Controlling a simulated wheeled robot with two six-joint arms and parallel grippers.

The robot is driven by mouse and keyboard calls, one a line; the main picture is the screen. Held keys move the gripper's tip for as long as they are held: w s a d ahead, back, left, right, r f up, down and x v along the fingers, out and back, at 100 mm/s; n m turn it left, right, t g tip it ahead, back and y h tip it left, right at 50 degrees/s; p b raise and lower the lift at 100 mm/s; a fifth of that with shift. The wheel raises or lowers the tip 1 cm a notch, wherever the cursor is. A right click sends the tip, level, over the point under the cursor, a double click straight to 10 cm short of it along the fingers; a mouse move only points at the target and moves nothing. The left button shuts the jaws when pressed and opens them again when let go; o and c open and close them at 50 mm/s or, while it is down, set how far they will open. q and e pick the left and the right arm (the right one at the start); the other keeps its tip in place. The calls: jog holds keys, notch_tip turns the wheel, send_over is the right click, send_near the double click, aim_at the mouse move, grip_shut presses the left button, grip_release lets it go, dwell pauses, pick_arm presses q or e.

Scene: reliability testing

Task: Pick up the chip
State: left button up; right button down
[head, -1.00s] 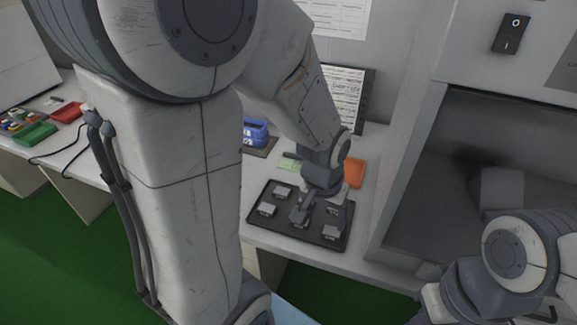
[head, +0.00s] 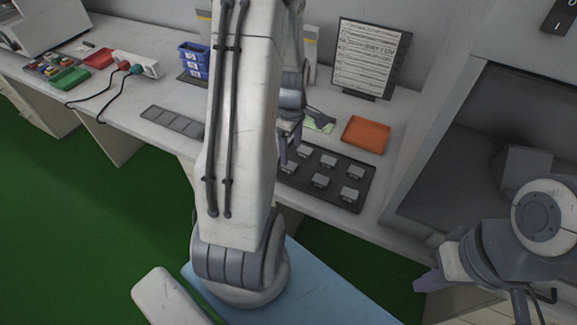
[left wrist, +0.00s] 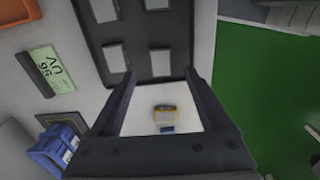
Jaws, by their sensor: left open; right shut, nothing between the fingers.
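Several small grey chips (head: 319,181) sit in rows on a black tray (head: 338,203) on the bench. In the left wrist view, chips (left wrist: 115,58) also show on the tray (left wrist: 138,38). My left gripper (head: 290,150) is at the tray's left edge, partly hidden by my arm. In its wrist view the open fingers (left wrist: 160,80) point at the tray's edge, with nothing held. A small yellow, grey and blue piece (left wrist: 165,116) shows between the fingers on the pale surface; I cannot tell what it is. My right gripper (head: 428,283) is shut and empty at the lower right.
An orange tray (head: 365,134) and a green label (head: 320,124) lie behind the black tray. Blue bins (head: 194,62), a flat dark grey pad (head: 172,122) and a framed sheet (head: 370,57) stand around. A grey machine opening (head: 465,150) is at right.

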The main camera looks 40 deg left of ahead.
aim_at(289, 165)
pick_arm(q)
jog(key=shift+s+a+f, duration=0.1)
jog(key=shift+a+f, duration=0.05)
jog(key=shift+f, duration=1.4)
jog(key=shift+s+a+f, duration=0.1)
jog(key=shift+f, duration=1.4)
grip_shut()
